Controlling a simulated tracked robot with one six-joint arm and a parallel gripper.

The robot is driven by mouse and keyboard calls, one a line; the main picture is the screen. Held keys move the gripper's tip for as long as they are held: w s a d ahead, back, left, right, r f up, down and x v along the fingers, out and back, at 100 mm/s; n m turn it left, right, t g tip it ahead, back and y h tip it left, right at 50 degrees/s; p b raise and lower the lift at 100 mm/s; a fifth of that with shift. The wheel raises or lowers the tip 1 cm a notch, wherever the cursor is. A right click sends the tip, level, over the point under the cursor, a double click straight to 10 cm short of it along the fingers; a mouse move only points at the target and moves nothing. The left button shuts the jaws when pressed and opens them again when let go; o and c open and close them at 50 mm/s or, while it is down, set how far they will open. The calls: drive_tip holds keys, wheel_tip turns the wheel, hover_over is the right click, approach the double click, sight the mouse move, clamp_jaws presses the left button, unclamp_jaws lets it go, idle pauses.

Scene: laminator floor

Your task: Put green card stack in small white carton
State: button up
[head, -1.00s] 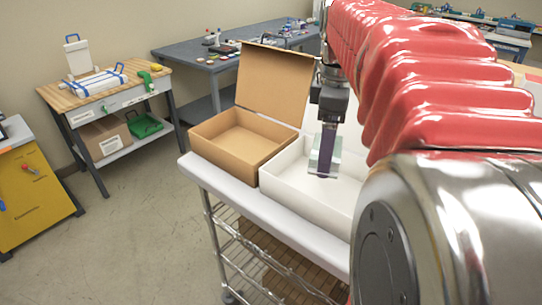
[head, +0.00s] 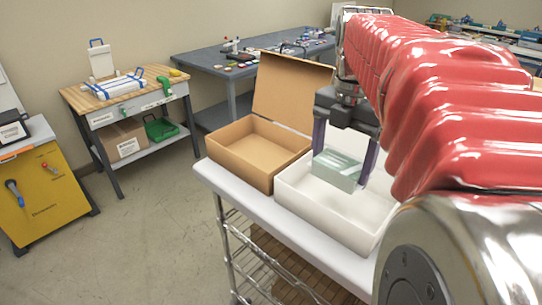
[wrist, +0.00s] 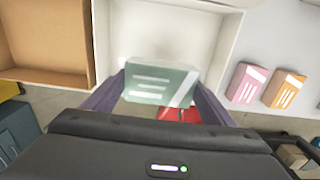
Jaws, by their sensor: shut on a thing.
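The green card stack (head: 337,169) is a pale green block with light printed lines. My gripper (head: 343,165) is shut on it, one dark finger on each side. In the head view it hangs over the opening of the small white carton (head: 308,208), near its left part. In the wrist view the green card stack (wrist: 158,82) sits between the fingers of my gripper (wrist: 160,90), in front of the white carton (wrist: 230,35). I cannot tell how far the stack is above the carton's floor. The arm hides the carton's right side.
An open brown carton (head: 232,160) with a raised lid stands just left of the white one on a white-topped cart (head: 230,183). Pink (wrist: 246,82) and orange (wrist: 284,89) card stacks lie right of the white carton. A workbench (head: 110,104) stands farther left.

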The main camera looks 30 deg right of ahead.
sight(336, 186)
idle(0.3)
drive_tip(key=shift+f, duration=3.15)
drive_tip(key=shift+f, duration=1.85)
drive_tip(key=shift+f, duration=0.1)
drive_tip(key=o, duration=1.3)
drive_tip(key=shift+c, duration=0.2)
wheel_tip(336, 186, up, 12)
drive_tip(key=shift+r, duration=0.1)
